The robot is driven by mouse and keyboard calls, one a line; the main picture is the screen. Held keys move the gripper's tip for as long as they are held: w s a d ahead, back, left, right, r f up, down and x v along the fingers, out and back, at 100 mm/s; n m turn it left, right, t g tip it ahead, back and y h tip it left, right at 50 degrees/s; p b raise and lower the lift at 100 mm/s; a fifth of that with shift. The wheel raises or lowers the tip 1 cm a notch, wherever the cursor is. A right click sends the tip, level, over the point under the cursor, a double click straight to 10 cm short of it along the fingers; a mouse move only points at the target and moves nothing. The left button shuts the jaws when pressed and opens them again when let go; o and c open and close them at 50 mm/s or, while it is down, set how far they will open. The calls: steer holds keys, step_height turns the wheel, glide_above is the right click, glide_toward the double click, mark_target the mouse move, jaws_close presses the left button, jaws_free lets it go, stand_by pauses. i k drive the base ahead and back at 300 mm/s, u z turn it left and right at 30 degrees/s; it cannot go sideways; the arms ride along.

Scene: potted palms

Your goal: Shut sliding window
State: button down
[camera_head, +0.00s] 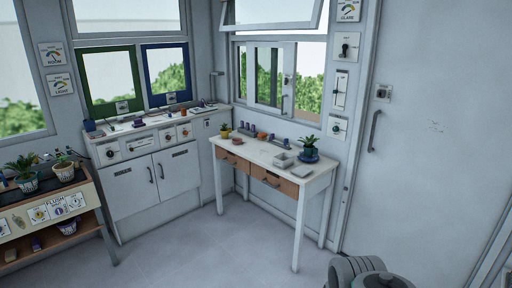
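The sliding window (289,80) is in the right-hand wall, above a white table. It has a white-framed pane with a small dark handle or latch on its right upright. This pane stands toward the left and middle of the frame. To its right is a gap through which greenery shows, so the window looks partly open. My gripper is not in view. Grey rounded parts at the bottom right look like part of my arm, well apart from the window.
The white table (262,152) below the window bears potted plants, a tray and small items. A tilted-out upper pane (275,12) hangs above. Green (85,95) and blue (146,85) framed windows are left. A door (430,130) is right. Floor in front is clear.

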mark_target(290, 49)
steer(key=u, duration=0.25)
steer(key=i, duration=3)
steer(key=u, duration=0.5)
steer(key=i, duration=2.05)
steer(key=u, duration=0.15)
